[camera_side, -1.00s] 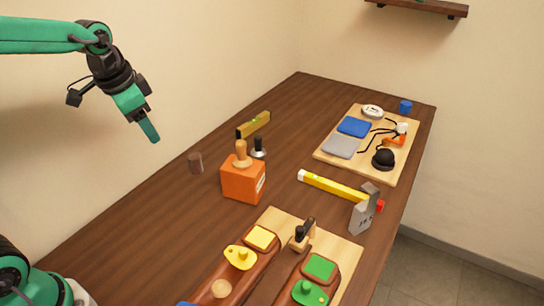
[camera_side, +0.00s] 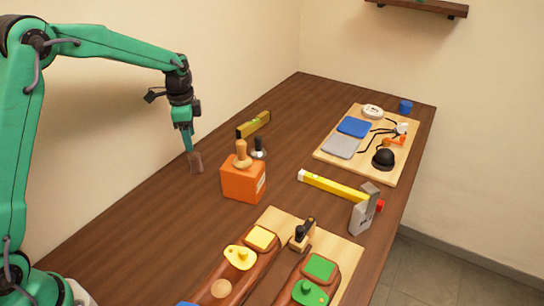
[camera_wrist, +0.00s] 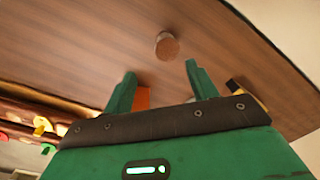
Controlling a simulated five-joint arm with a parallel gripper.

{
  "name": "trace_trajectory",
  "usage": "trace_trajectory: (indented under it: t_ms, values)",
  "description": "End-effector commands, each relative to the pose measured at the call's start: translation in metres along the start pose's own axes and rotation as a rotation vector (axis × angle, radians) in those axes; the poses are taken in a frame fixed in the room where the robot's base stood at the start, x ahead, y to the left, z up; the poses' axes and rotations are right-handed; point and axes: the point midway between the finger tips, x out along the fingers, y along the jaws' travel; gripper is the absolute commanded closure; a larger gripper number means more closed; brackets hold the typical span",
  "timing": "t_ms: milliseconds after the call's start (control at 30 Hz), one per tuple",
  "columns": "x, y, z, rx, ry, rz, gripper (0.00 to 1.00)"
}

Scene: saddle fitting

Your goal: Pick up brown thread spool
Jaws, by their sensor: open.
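The brown thread spool (camera_side: 196,163) stands on the wooden table, left of the orange block, in the side view. My gripper (camera_side: 189,151) hangs just above it, pointing down, and its finger overlaps the spool's top left edge in the picture. In the wrist view the spool (camera_wrist: 167,45) lies beyond the two green fingertips (camera_wrist: 160,68), roughly centred between them. The fingers are spread apart with nothing between them. I cannot tell whether a finger touches the spool.
An orange block (camera_side: 243,180) with a wooden-handled tool stands right of the spool. A yellow level (camera_side: 254,124) lies behind. The table left of the spool is bare.

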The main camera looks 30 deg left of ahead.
Motion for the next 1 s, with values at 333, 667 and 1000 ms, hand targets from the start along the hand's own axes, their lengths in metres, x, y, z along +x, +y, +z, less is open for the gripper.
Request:
trace_trajectory:
  t_ms: [333, 667, 1000]
  values:
    - [0.026, -0.013, -0.002, 0.057, -0.016, 0.027, 0.42]
    - [0.042, -0.012, -0.002, 0.056, -0.016, 0.028, 0.42]
    - [0.052, -0.012, -0.001, 0.056, -0.016, 0.026, 0.42]
